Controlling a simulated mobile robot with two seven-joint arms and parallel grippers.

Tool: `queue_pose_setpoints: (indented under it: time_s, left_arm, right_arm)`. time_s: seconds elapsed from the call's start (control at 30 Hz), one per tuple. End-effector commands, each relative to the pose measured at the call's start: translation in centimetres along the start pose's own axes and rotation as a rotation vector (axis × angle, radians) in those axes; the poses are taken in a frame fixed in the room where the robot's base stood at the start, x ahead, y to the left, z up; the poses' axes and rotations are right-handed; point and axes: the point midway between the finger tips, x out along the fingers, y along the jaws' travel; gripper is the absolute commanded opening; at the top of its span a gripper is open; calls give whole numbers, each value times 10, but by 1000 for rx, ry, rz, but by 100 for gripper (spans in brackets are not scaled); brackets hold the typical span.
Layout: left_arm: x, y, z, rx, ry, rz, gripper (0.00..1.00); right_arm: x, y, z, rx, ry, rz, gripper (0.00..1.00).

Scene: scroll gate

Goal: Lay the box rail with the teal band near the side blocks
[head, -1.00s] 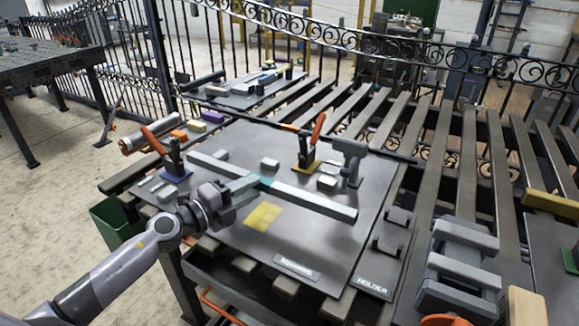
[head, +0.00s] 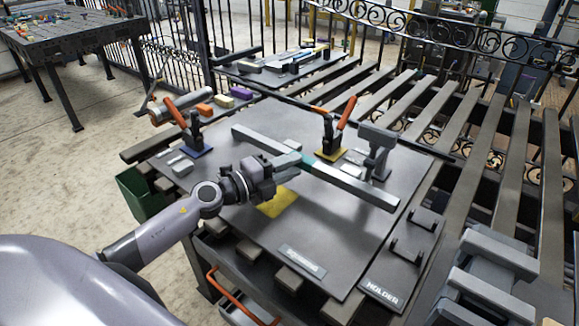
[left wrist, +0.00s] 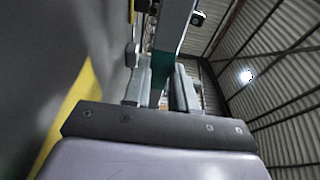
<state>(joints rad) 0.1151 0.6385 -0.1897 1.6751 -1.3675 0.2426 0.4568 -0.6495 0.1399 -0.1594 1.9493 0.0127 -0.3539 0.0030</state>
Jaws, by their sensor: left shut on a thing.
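The grey box rail (head: 355,187) with a teal band (head: 305,163) lies crosswise over the dark plate (head: 310,231). My left gripper (head: 287,163) is shut on the rail at its band. In the left wrist view the teal band (left wrist: 176,82) shows between the two fingers (left wrist: 160,88). I cannot tell whether the rail touches the plate. Small grey blocks (head: 351,170) stand just behind the rail's right half, by the yellow-based clamp (head: 331,140). Other parts behind the rail are hidden by it. My right gripper is not in view.
A blue-based clamp (head: 195,138) stands at the plate's left, and a grey post (head: 378,150) stands behind the rail's right end. A yellow patch (head: 277,203) lies in front of the rail. A holder (head: 410,240) is at the right. The plate's front is clear.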

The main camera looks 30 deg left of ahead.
Motion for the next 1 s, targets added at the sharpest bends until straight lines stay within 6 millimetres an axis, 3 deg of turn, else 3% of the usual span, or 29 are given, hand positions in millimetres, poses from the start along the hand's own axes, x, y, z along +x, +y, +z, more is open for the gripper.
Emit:
queue_pose_setpoints:
  time_s: [0.4, 0.43, 0.5, 1.0]
  left_arm:
    - [1, 6, 1, 2, -1, -7, 0]
    - [1, 6, 1, 2, -1, -7, 33]
    - [1, 6, 1, 2, -1, -6, 55]
    - [-4, 11, 0, 0, 0, 2, 56]
  right_arm:
    - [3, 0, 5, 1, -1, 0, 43]
    - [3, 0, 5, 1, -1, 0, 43]
    - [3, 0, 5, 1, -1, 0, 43]
    - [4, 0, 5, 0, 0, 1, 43]
